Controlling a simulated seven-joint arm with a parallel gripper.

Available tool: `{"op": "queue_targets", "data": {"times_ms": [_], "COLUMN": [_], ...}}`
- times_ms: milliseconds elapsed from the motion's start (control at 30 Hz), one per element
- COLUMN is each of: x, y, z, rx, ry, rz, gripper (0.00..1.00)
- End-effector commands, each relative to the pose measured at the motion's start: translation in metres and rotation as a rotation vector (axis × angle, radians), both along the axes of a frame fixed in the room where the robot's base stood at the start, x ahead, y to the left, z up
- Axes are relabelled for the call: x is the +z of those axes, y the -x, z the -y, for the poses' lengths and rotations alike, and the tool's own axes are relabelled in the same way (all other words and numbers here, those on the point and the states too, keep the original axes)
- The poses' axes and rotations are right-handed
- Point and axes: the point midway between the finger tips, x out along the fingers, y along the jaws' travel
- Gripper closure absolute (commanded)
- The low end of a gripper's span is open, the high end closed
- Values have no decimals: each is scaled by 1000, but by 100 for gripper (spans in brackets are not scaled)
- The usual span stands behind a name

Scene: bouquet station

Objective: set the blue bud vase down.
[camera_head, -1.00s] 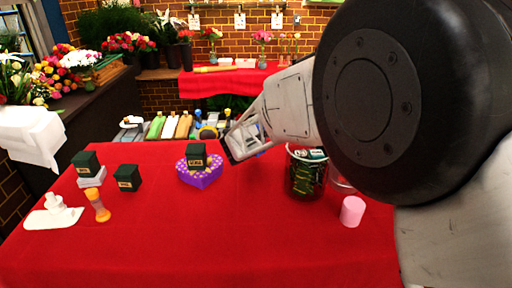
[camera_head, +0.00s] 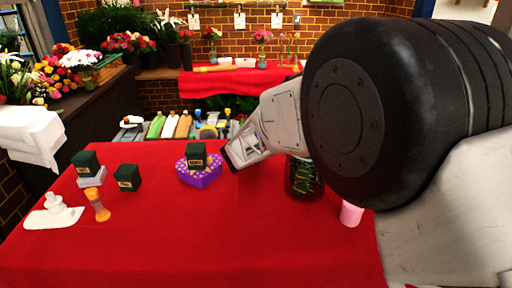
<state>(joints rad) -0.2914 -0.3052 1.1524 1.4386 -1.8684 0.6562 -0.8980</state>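My gripper (camera_head: 232,157) hangs above the red table, just right of the purple heart-shaped box (camera_head: 200,179). Its far side and the space between its fingers are hard to make out, so I cannot tell whether it is open or shut. I cannot clearly see a blue bud vase on the red table (camera_head: 230,245) or in my gripper. Small vases with flowers stand on the red-covered back shelf (camera_head: 225,83), too small to identify surely.
A dark green cube (camera_head: 196,150) sits on the heart box. Another dark cube (camera_head: 127,183), an orange-yellow hourglass-shaped item (camera_head: 97,208) and a white piece (camera_head: 55,217) stand left. A dark bucket (camera_head: 303,185) and pink cylinder (camera_head: 351,214) stand right, partly behind my arm. The front middle is clear.

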Motion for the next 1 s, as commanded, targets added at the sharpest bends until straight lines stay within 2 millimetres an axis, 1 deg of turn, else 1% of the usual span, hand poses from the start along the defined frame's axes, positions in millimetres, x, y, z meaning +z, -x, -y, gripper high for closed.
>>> {"op": "queue_targets", "data": {"times_ms": [167, 367, 400, 533, 800, 1000], "x": [1, -2, -2, -2, -2, 2], "y": [0, 0, 0, 0, 0, 2], "z": [0, 0, 0, 0, 0, -1], "rx": [0, 0, 0, 0, 0, 1], "ry": [0, 0, 0, 0, 0, -1], "rz": [1, 1, 1, 1, 1, 1], "gripper": [88, 88, 48, 28, 28, 28]}}
